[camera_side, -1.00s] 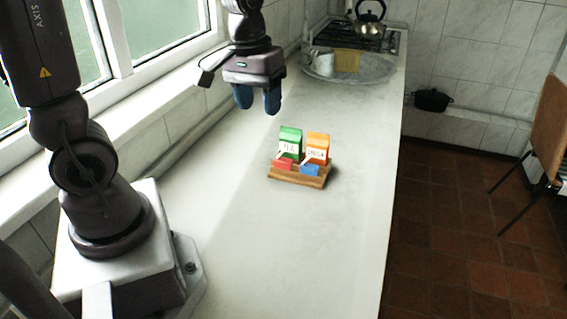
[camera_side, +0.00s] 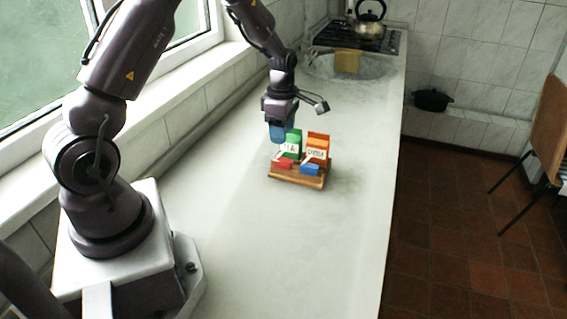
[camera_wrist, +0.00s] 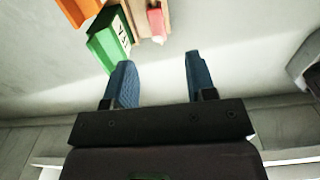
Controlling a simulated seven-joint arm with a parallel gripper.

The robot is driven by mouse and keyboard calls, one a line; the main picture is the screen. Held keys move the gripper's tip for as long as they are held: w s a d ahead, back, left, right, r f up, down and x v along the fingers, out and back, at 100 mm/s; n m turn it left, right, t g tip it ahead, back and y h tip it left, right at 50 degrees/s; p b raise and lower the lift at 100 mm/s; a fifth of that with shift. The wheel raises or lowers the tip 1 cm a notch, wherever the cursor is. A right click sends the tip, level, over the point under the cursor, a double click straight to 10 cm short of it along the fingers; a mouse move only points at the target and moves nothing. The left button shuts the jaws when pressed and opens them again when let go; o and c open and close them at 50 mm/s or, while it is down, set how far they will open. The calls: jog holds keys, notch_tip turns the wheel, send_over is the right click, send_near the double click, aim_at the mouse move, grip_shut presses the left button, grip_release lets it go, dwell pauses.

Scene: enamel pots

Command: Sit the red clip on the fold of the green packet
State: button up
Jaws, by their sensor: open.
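The green packet (camera_side: 294,140) stands upright at the back of a small wooden stand (camera_side: 297,178). The red clip (camera_side: 284,163) lies at the stand's front left, in front of the green packet. My gripper (camera_side: 283,139) is open and empty, pointing down just left of the green packet and partly covering its edge in the side view. In the wrist view, the open blue fingers (camera_wrist: 157,75) have nothing between them. The green packet (camera_wrist: 104,42) is ahead of the left finger, and the red clip (camera_wrist: 156,22) is beyond the fingertips, near the top edge.
An orange packet (camera_side: 318,147) stands right of the green one, with a blue clip (camera_side: 310,169) in front of it. The worktop (camera_side: 262,240) is clear in front of the stand. A sink (camera_side: 375,68) and a kettle (camera_side: 370,20) are at the far end.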

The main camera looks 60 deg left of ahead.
aim_at(283, 159)
notch_tip(283, 159, down, 9)
jog(key=shift+w+a, duration=0.15)
dwell(0.4)
jog(key=shift+c, duration=0.5)
grip_shut()
